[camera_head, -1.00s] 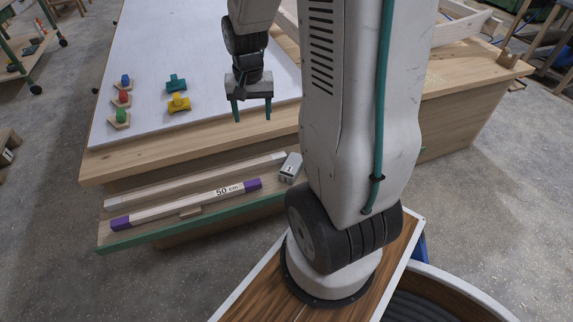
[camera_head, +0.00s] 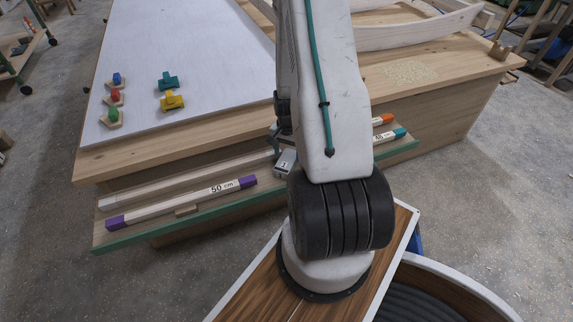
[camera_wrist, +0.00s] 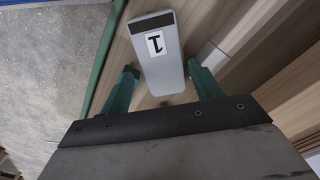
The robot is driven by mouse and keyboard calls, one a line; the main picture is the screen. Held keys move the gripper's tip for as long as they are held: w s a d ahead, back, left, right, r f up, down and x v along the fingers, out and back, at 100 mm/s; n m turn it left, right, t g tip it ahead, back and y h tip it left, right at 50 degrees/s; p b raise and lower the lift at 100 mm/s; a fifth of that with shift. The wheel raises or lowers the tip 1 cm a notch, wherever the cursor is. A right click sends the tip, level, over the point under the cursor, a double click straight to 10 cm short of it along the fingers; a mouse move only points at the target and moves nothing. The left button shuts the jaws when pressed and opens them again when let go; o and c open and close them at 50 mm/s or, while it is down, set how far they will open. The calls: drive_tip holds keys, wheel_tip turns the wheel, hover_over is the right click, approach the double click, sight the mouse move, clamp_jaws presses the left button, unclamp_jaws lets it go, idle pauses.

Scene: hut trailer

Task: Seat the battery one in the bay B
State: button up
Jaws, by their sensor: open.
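Battery one, a grey block with a dark end band and a white label "1", lies on the low green-edged shelf. It shows in the head view (camera_head: 286,162) beside my arm and large in the wrist view (camera_wrist: 158,62). My gripper (camera_wrist: 163,88) is open, its two teal fingers on either side of the battery's near end. It does not grip the block; whether a finger touches it I cannot tell. In the head view my gripper is mostly hidden behind my arm. I cannot make out bay B in either view.
A 50 cm bar with purple ends (camera_head: 150,207) lies on the shelf (camera_head: 118,240) to the left. Orange-ended and teal-ended bars are partly hidden at right. Above is the wooden bench with a white board (camera_head: 190,45), a yellow block (camera_head: 172,101) and other coloured pieces.

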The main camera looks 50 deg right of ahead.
sight(287, 160)
wheel_tip(287, 160, down, 4)
drive_tip(key=shift+a+r, duration=0.15)
drive_tip(key=shift+r, duration=0.05)
drive_tip(key=shift+w, duration=0.1)
drive_tip(key=c, duration=1)
drive_tip(key=shift+c, duration=0.2)
wheel_tip(287, 160, up, 10)
